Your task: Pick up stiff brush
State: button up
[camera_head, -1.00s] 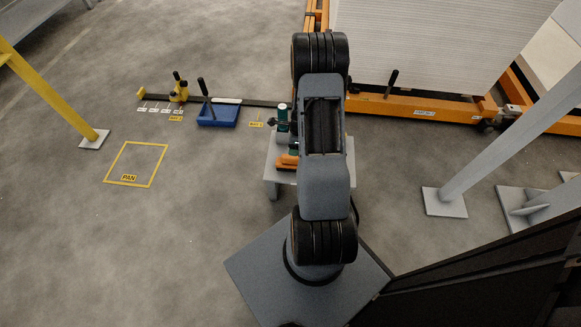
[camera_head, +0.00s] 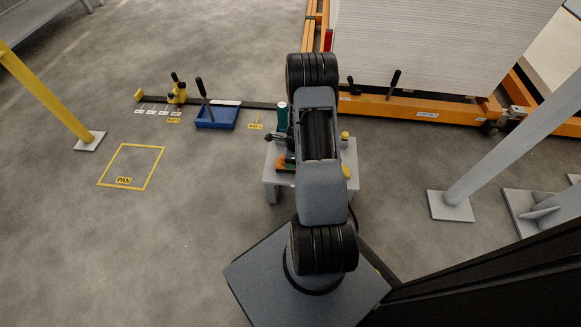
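I cannot pick out the stiff brush for certain. An orange block with a dark part (camera_head: 283,164) lies on the left of a small grey table (camera_head: 352,158), partly behind my arm. A dark green cylinder (camera_head: 282,117) stands at the table's back left. Small yellow pieces show at its right side, one upper (camera_head: 345,135) and one lower (camera_head: 346,171). My arm hangs over the middle of the table and hides what lies there.
A yellow PAN square (camera_head: 159,163) marks the floor. An orange cart frame (camera_head: 430,107) stands behind, a grey post (camera_head: 478,175) right. Left floor is mostly clear.

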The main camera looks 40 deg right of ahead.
jog(key=c, duration=1)
jog(key=shift+r, duration=0.2)
